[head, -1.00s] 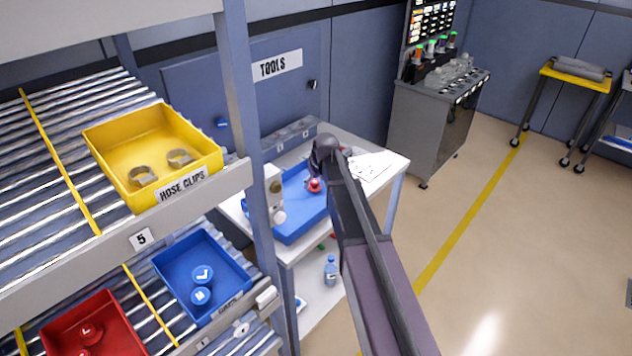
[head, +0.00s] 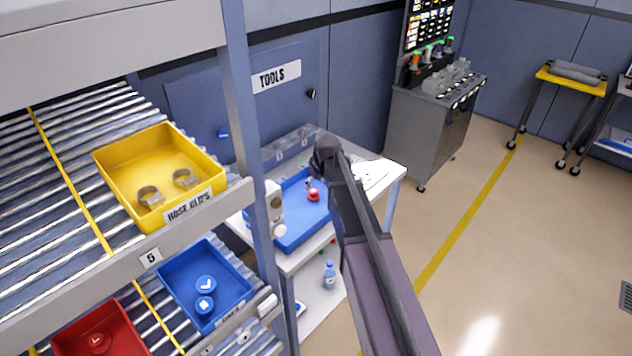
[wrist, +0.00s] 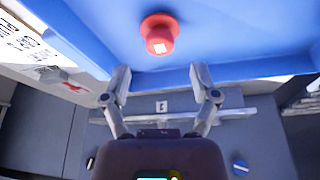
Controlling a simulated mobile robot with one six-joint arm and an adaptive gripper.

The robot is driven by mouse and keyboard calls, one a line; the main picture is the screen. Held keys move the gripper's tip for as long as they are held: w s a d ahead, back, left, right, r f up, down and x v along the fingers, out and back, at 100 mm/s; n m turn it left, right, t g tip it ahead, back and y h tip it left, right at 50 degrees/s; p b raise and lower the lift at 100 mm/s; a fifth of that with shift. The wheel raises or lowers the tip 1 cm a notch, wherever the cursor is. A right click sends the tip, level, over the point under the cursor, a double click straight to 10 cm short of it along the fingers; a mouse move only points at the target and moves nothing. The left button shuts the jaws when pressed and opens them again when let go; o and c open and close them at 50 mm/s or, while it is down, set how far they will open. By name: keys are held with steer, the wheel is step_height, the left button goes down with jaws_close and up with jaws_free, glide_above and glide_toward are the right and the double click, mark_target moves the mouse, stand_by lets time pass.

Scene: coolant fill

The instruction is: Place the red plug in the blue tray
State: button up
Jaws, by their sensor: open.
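The red plug (head: 313,195) lies on the floor of the blue tray (head: 289,246), which stands on the white table. In the wrist view the red plug (wrist: 159,34) shows as a round flanged piece with a pale square mark, inside the blue tray (wrist: 235,68). My gripper (wrist: 160,80) is open and empty, its two fingers spread apart. The plug is beyond the fingertips and nothing touches it. In the head view my arm partly hides the right side of the tray, and my gripper (head: 311,182) is just above the plug.
A white and beige object (head: 274,205) stands at the tray's left side. Papers (head: 372,176) lie on the table at right. The rack at left holds a yellow bin (head: 125,187), a blue bin (head: 180,285) and a red bin (head: 125,325). A post (head: 243,110) stands near the table.

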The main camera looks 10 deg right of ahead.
steer(key=a+p+v, duration=0.1)
steer(key=p+v, duration=0.5)
steer(key=v, duration=0.1)
steer(key=shift+d, duration=0.5)
steer(key=shift+r, duration=0.15)
steer(key=shift+s, duration=0.1)
steer(key=s+f+m+g+h, duration=0.1)
steer(key=s+m+g, duration=0.2)
steer(key=s, duration=2.2)
steer(key=shift+s+a+m+g, duration=0.3)
steer(key=shift+a+m, duration=0.1)
steer(key=shift+m, duration=0.5)
steer(key=shift+f+b, duration=0.65)
steer(key=shift+f, duration=0.2)
